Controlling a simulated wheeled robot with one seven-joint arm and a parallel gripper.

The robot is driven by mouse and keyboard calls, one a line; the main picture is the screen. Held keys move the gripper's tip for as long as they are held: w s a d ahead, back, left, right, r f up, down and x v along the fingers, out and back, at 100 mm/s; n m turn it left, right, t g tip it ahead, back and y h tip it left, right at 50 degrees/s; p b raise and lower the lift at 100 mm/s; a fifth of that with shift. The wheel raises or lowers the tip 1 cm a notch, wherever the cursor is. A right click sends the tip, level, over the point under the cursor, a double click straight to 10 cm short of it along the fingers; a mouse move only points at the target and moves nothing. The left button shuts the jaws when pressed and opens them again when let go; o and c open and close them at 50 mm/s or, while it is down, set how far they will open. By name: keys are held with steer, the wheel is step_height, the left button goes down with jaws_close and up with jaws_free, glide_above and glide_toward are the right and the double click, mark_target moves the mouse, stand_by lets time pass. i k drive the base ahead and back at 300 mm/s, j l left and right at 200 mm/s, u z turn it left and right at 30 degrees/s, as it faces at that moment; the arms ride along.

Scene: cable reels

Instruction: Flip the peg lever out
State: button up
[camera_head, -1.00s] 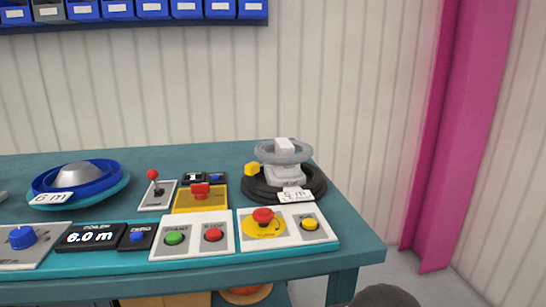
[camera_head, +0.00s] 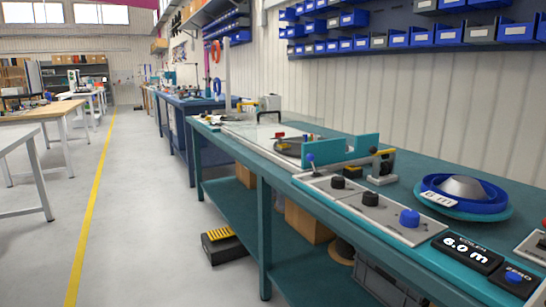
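A small lever with a blue ball (camera_head: 310,158) stands near the left end of the grey control panel (camera_head: 405,234), at the bench's front edge. I cannot tell whether it is the peg lever. The blue reel (camera_head: 431,187) sits on a teal disc to the right, with a grey cone in its middle and a "6 m" tag. A black display (camera_head: 467,251) reading 6.0 m is in front of it. My gripper is not in view.
The teal bench (camera_head: 352,140) runs away to the upper left, with teal upright plates (camera_head: 367,147) on it. Blue bins (camera_head: 355,18) hang above. A black and yellow box (camera_head: 222,244) lies on the floor. The floor aisle (camera_head: 140,200) at left is clear.

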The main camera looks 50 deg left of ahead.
mark_target(309, 157)
steer(key=k+j+u, duration=0.15)
steer(key=u, duration=1.55)
steer(key=i+j+z, duration=0.15)
steer(key=j, duration=0.2)
steer(key=i+j+z, duration=0.1)
steer(key=i+j, duration=0.15)
steer(key=i+j+z, duration=0.15)
steer(key=j, duration=0.3)
steer(key=i+j+z, duration=0.1)
steer(key=i+j, duration=0.15)
steer(key=j, duration=0.15)
steer(key=i+j+z, duration=0.15)
steer(key=j, duration=0.25)
steer(key=i+j+z, duration=0.1)
steer(key=j, duration=0.3)
steer(key=i+j+z, duration=0.15)
steer(key=j, duration=0.3)
